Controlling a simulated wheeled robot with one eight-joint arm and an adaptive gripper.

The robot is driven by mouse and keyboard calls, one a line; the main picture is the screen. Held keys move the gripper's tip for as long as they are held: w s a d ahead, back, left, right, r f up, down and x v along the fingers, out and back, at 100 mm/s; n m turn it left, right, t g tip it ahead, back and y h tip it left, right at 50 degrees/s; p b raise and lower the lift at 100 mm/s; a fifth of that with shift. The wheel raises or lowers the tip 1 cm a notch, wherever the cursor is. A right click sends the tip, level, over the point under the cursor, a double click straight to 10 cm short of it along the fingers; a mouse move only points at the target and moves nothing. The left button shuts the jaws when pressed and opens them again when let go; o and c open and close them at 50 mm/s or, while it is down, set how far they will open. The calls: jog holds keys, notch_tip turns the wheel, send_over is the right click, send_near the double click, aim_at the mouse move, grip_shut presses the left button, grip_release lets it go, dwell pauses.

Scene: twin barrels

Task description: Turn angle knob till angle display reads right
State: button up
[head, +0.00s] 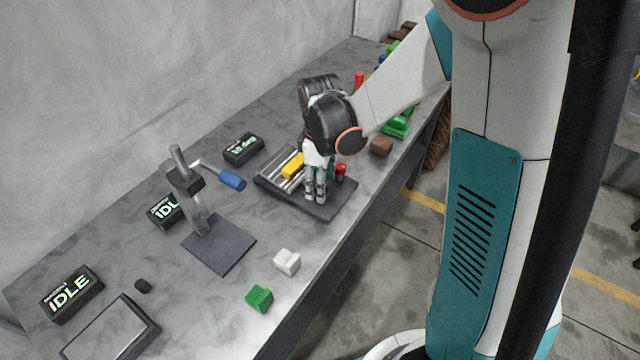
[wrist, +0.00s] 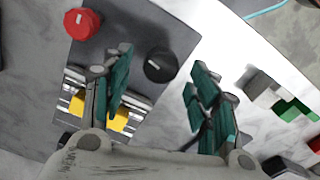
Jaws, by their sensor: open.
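My gripper (head: 315,195) is open over the front part of a dark fixture plate (head: 335,205). In the wrist view my gripper (wrist: 160,62) has its teal fingers apart, with a black round knob (wrist: 160,66) between and beyond them. The knob has a pale mark; contact is not visible. A red knob (wrist: 82,23), also with a pale mark, is to its left; it also shows in the head view (head: 340,170). The black knob is hidden by my gripper in the head view. A display (head: 243,148) behind the fixture seems to read 10 deg; its small text is hard to read.
A yellow block (head: 293,165) sits among metal rods on the fixture. A stand with a blue-handled crank (head: 231,180) is to the left. A white block (head: 287,261), a green block (head: 259,298) and a brown block (head: 381,146) lie on the grey bench (head: 225,295).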

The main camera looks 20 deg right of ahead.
notch_tip(320, 180, up, 10)
jog(key=shift+r, duration=0.25)
dwell(0.4)
jog(key=shift+s, duration=0.15)
jog(key=s+r+m+t, duration=0.3)
jog(key=s+m, duration=0.2)
jog(key=s, duration=0.2)
jog(key=s+r+m+t, duration=0.3)
jog(key=s+m+t, duration=0.1)
jog(key=s, duration=0.4)
jog(key=shift+s+d+r+m, duration=0.15)
jog(key=shift+s+m, duration=0.05)
jog(key=shift+m, duration=0.6)
jog(key=shift+d, duration=0.1)
dwell(1.3)
